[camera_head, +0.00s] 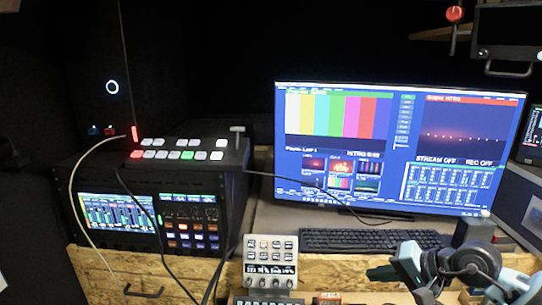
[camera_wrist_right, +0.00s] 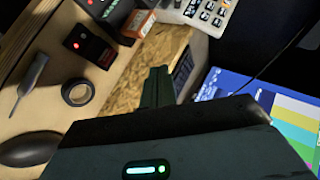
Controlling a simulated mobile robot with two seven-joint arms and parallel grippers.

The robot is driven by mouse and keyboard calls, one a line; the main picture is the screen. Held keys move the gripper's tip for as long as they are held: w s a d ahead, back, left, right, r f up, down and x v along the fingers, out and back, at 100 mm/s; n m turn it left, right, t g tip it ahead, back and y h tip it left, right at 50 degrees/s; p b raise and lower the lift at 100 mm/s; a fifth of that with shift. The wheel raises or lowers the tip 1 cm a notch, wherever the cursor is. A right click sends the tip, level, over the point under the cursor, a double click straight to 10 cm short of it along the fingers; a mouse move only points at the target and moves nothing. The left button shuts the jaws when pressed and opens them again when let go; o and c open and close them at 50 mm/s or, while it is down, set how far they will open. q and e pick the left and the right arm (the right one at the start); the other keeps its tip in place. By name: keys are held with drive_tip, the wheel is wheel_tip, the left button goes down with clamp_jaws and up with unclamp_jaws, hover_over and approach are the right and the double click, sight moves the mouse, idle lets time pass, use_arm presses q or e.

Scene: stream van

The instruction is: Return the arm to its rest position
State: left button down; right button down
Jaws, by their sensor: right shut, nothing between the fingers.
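My left arm and gripper are not in view.
A small keypad (camera_head: 270,262) is at the front. The wrist view shows a tape roll (camera_wrist_right: 77,92), a red-lit black box (camera_wrist_right: 90,45) and a dark mouse (camera_wrist_right: 28,149).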

drive_tip(key=s+a+f+m+t+y+p, duration=0.1)
drive_tip(key=s+a+f+m+y, duration=0.1)
drive_tip(key=s+a+m+y, duration=0.5)
drive_tip(key=s+a+f+m+t, duration=0.1)
drive_tip(key=s+a+f+m, duration=0.2)
drive_tip(key=m, duration=0.8)
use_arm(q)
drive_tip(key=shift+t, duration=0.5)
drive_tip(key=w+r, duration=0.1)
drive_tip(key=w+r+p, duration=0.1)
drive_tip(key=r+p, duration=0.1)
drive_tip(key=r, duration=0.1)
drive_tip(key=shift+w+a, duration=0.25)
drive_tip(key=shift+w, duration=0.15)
use_arm(e)
drive_tip(key=s+d+f+n+h, duration=0.3)
drive_tip(key=s+f+n+h, duration=0.3)
drive_tip(key=s+f+n, duration=0.6)
drive_tip(key=s+d+f+n+h, duration=0.4)
drive_tip(key=s+f+n+h, duration=0.3)
drive_tip(key=s+f+n, duration=0.5)
drive_tip(key=s+n, duration=0.1)
drive_tip(key=s, duration=0.3)
drive_tip(key=shift+s+f, duration=0.3)
drive_tip(key=shift+s, duration=0.05)
